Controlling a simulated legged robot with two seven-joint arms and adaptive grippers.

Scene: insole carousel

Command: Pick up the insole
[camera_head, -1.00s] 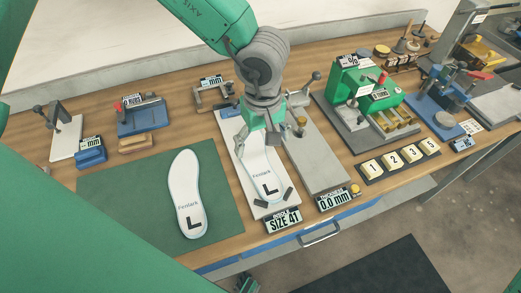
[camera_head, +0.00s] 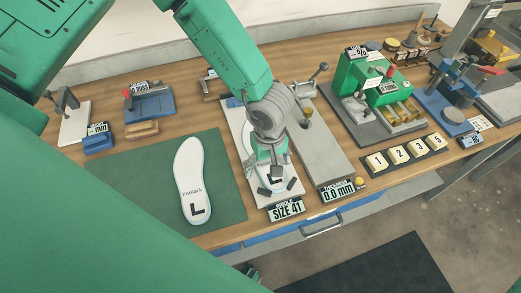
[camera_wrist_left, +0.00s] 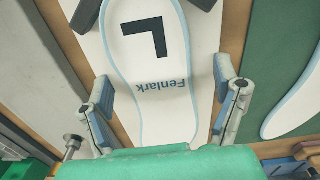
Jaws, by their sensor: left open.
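A white insole with a black L (camera_head: 278,181) lies on the pale size-41 measuring plate (camera_head: 236,129), partly hidden behind my left gripper (camera_head: 264,172). In the left wrist view the insole (camera_wrist_left: 160,92) shows its L and blue lettering. My left gripper (camera_wrist_left: 161,80) is open there, one finger on each side of the insole. Whether the fingers touch the plate I cannot tell. A second white insole with an L (camera_head: 191,180) lies on the green mat (camera_head: 227,190), left of the plate. My right gripper does not show.
A grey thickness gauge with a 0.0 mm display (camera_head: 338,190) stands close right of the plate. Numbered blocks (camera_head: 400,155) and a green machine (camera_head: 362,82) are further right. A blue fixture (camera_head: 150,106) stands behind the mat. The mat is clear around its insole.

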